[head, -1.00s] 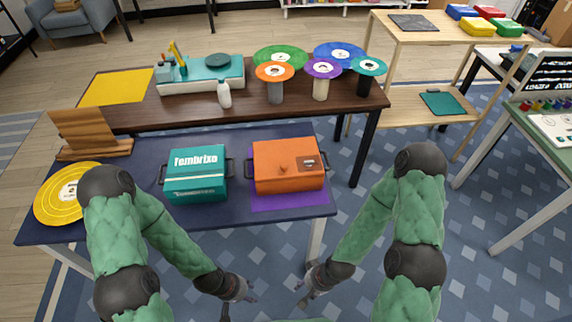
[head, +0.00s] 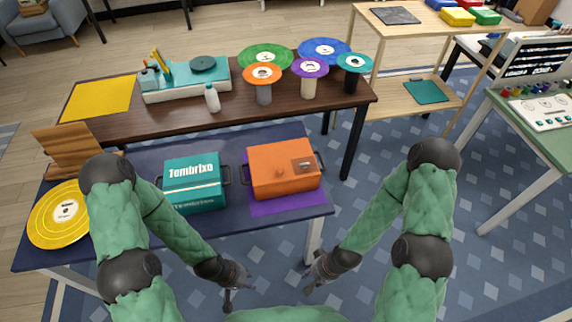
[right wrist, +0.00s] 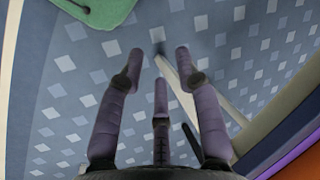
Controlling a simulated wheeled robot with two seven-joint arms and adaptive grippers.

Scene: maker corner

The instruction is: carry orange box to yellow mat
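The orange box (head: 281,170) with side handles sits on a purple mat (head: 290,204) on the near dark blue table. The yellow mat (head: 97,98) lies bare at the left end of the brown table behind. My left gripper (head: 238,293) hangs in front of the near table, low and away from the box; its fingers are too small to read. My right gripper (head: 308,280) is also in front of the table, apart from the box. In the right wrist view its fingers (right wrist: 158,58) are spread and empty over the rug.
A teal box (head: 194,184) stands left of the orange box. A yellow record (head: 58,214) and a wooden stand (head: 72,146) are at the table's left. A record player (head: 187,80), a white bottle (head: 212,98) and several records on stands occupy the brown table.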

